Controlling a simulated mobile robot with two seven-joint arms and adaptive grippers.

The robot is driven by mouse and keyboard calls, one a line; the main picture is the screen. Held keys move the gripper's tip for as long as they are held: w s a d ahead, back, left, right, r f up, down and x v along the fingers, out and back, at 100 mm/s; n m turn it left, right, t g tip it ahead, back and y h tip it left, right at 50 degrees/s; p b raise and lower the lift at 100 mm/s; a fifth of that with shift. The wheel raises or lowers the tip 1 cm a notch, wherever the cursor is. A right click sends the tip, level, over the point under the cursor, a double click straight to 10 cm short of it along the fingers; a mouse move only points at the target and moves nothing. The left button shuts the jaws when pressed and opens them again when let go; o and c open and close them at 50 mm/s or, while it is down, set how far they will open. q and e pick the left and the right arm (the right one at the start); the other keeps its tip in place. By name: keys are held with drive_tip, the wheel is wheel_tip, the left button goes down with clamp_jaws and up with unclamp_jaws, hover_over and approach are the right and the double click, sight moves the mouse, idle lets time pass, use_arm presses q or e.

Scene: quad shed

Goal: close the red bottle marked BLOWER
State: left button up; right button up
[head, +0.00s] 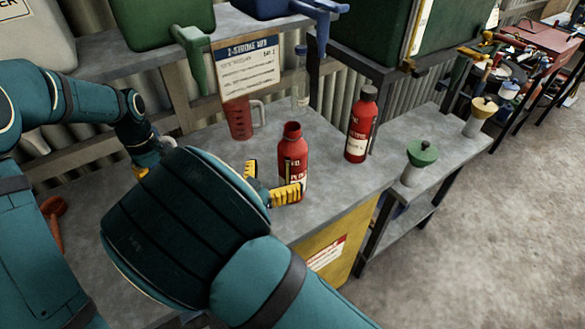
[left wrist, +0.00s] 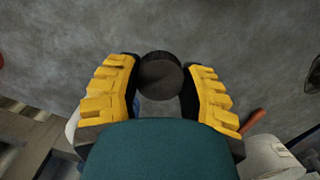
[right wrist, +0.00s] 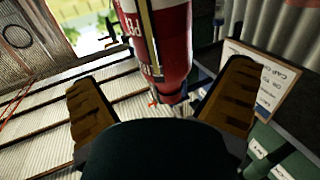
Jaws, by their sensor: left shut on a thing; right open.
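An uncapped red bottle (head: 292,163) stands upright on the grey bench; its label is too small to read. My right gripper (head: 268,182) is open, its yellow fingers beside the lower part of this bottle. In the right wrist view the red bottle (right wrist: 165,45) shows between and beyond the open fingers; contact cannot be told. My left gripper (left wrist: 160,85) is shut on a round dark cap (left wrist: 160,75), over the bench left of the bottle. In the head view the left gripper (head: 152,168) is partly hidden, and the cap cannot be made out.
A second red bottle (head: 360,126) with a black cap stands to the right. A red measuring jug (head: 238,118) and a clear bottle (head: 301,78) stand behind. A notice board (head: 246,66) is at the back. Green (head: 422,152) and yellow (head: 484,106) funnels are farther right. An orange-red object (head: 52,212) lies left.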

sight(293, 157)
drive_tip(key=shift+x, duration=1)
drive_tip(key=x, duration=0.5)
drive_tip(key=shift+w+a+f, duration=0.1)
drive_tip(key=shift+w+f, duration=0.15)
drive_tip(key=shift+s, duration=0.1)
drive_tip(key=c, duration=1.3)
